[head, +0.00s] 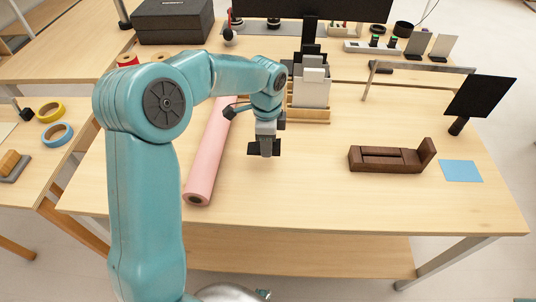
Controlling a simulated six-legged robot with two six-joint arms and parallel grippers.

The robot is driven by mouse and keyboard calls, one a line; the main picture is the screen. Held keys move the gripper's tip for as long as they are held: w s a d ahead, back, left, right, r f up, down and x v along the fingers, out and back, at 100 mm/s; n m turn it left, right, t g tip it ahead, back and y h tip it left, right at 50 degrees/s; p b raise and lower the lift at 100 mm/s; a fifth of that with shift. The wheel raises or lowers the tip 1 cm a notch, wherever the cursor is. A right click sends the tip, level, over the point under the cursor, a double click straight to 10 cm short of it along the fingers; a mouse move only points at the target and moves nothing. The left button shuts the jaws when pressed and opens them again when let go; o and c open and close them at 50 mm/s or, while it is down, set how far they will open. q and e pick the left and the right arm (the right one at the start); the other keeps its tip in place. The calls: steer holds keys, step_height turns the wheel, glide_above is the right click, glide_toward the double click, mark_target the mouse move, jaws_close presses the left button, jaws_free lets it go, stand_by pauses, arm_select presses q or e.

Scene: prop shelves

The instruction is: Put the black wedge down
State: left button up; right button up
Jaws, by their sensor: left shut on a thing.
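My teal left arm reaches in from the left over the wooden table (330,205). Its gripper (265,141) points down over the middle of the table and is shut on the small black wedge (256,150). The wedge is partly hidden by the fingers. I cannot tell whether its underside touches the table top. My right gripper is not in view.
A pink roll (207,160) lies just left of the gripper. A wooden organizer (308,113) stands behind it. A dark brown block holder (388,158) and a blue sheet (461,171) lie to the right. The table's front middle is clear.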

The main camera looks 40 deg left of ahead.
mark_target(268, 162)
arm_select(q)
steer(key=shift+f, duration=0.8)
step_height(268, 162, down, 4)
steer(key=shift+r, duration=0.1)
steer(key=o, duration=1.1)
steer(key=shift+c, duration=0.2)
